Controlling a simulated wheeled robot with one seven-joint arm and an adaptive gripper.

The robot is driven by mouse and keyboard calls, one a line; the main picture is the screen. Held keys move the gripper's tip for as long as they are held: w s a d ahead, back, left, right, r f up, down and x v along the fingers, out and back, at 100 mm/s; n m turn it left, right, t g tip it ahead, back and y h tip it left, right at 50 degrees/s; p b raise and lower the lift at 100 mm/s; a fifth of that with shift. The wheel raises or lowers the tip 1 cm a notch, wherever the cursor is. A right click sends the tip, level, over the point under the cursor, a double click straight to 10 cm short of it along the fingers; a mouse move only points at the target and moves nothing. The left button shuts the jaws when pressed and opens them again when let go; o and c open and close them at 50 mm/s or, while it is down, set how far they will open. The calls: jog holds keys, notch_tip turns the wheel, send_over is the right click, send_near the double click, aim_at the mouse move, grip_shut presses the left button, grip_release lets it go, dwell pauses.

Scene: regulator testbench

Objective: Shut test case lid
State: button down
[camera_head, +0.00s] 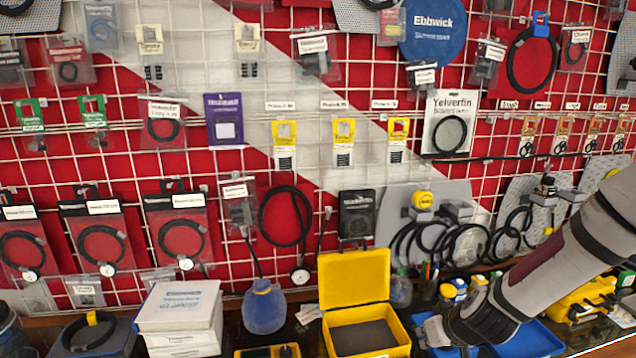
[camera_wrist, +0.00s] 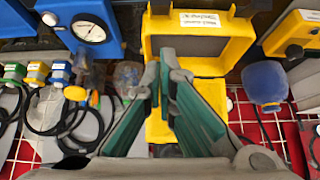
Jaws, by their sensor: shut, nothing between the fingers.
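The yellow test case stands open on the bench in the head view. Its lid (camera_head: 354,276) is raised at the back, toward the wall, and its base (camera_head: 405,349) has a dark grey interior. My gripper (camera_head: 432,334) is low, just right of the base, with its fingers partly hidden. In the wrist view my gripper (camera_wrist: 164,58) is shut and empty, its tips overlapping the case in the picture. The labelled base (camera_wrist: 207,22) is at the top there and the lid (camera_wrist: 214,97) lies below, partly covered by the fingers. I cannot tell whether the fingers touch the case.
White boxes (camera_head: 182,316) and a blue bulb (camera_head: 264,307) stand left of the case. A blue tray (camera_head: 530,341) lies right, under my arm. A blue gauge box (camera_wrist: 88,30) shows in the wrist view. The grid wall (camera_head: 330,165) with hanging goods is behind.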

jog(key=shift+s+d, duration=0.1)
jog(key=shift+s, duration=0.6)
notch_tip(320, 180, up, 6)
dwell(0.5)
dwell(0.6)
jog(key=s+a+r+g+h+b, duration=0.1)
jog(key=s+a+r+b, duration=0.15)
jog(key=r, duration=0.35)
jog(key=s+a+r+h+b, duration=0.1)
jog(key=s+a+r+b, duration=0.1)
jog(key=s+r, duration=0.3)
jog(key=s+r+m+b, duration=0.2)
jog(key=s+r, duration=0.3)
jog(key=s, duration=0.4)
jog(key=shift+a+y, duration=0.4)
jog(key=shift+a, duration=0.05)
